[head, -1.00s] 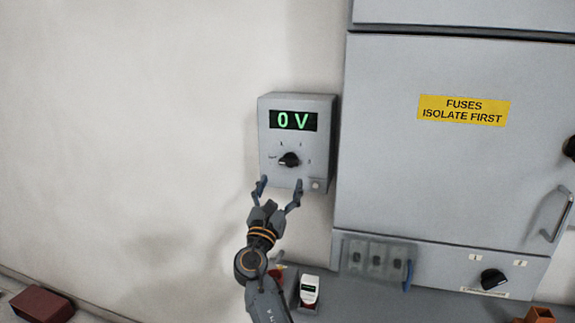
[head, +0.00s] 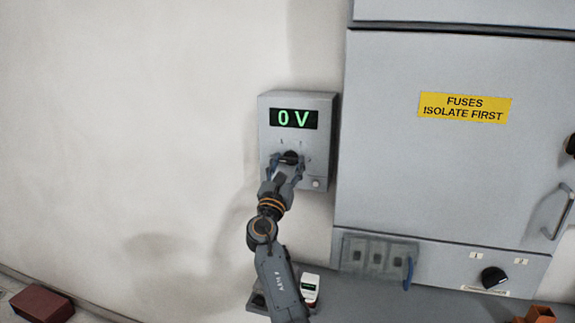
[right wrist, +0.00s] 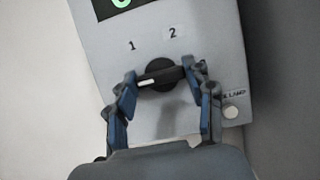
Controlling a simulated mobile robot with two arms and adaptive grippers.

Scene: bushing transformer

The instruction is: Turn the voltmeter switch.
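The voltmeter (head: 325,150) is a grey wall box with a green display (head: 294,118) reading 0 V. Its black rotary switch (right wrist: 159,77) has a white pointer mark toward the left in the right wrist view, with the numbers 1 and 2 above. My right gripper (head: 286,164) is at the switch, and its blue fingers (right wrist: 165,76) are apart, one on each side of the knob. The fingertips are very near the ends of the knob's bar; firm contact cannot be made out. My left gripper is not in view.
A grey cabinet (head: 430,180) with a yellow fuse label stands right of the voltmeter. Below are a transparent-covered panel (head: 375,258), another black knob (head: 494,278) and a small white device (head: 310,288). A lamp button (right wrist: 230,111) is beside my right finger. Wall at left is clear.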

